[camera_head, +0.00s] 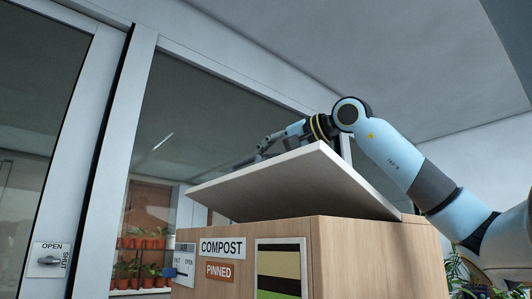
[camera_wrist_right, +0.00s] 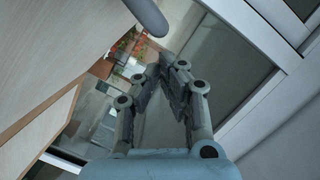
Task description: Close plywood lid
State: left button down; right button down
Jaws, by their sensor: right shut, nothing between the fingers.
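The plywood lid (camera_head: 290,186) stands tilted above the wooden compost box (camera_head: 375,250), with a gap under its raised left end. Its right end meets the box top near the back right. My right gripper (camera_head: 268,146) is behind and above the lid's raised edge, partly hidden by it. In the right wrist view its fingers (camera_wrist_right: 170,68) are shut with nothing held. Pale wooden panels (camera_wrist_right: 45,60) fill the left of that view, apart from the fingers. Whether the gripper touches the lid is unclear. My left gripper is out of view.
The box front carries a COMPOST label (camera_head: 223,247), a PINNED label (camera_head: 219,271) and a striped window (camera_head: 281,268). Glass panels stand behind, with potted plants (camera_head: 143,272) on shelves at the left. A grey rounded piece (camera_wrist_right: 148,17) crosses the top of the wrist view.

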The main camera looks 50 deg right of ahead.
aim_at(248, 185)
jog(key=a+f+n, duration=0.1)
jog(key=f, duration=0.1)
jog(key=a+f+n, duration=0.1)
jog(key=a+f, duration=0.1)
jog(key=f, duration=0.1)
jog(key=a+f, duration=0.1)
jog(key=f, duration=0.1)
jog(key=shift+w+a+f+n+g+h, duration=0.3)
jog(key=shift+a+f+n, duration=0.1)
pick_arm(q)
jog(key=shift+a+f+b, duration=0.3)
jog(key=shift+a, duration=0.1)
pick_arm(e)
jog(key=shift+a+f, duration=0.3)
jog(key=shift+f, duration=0.1)
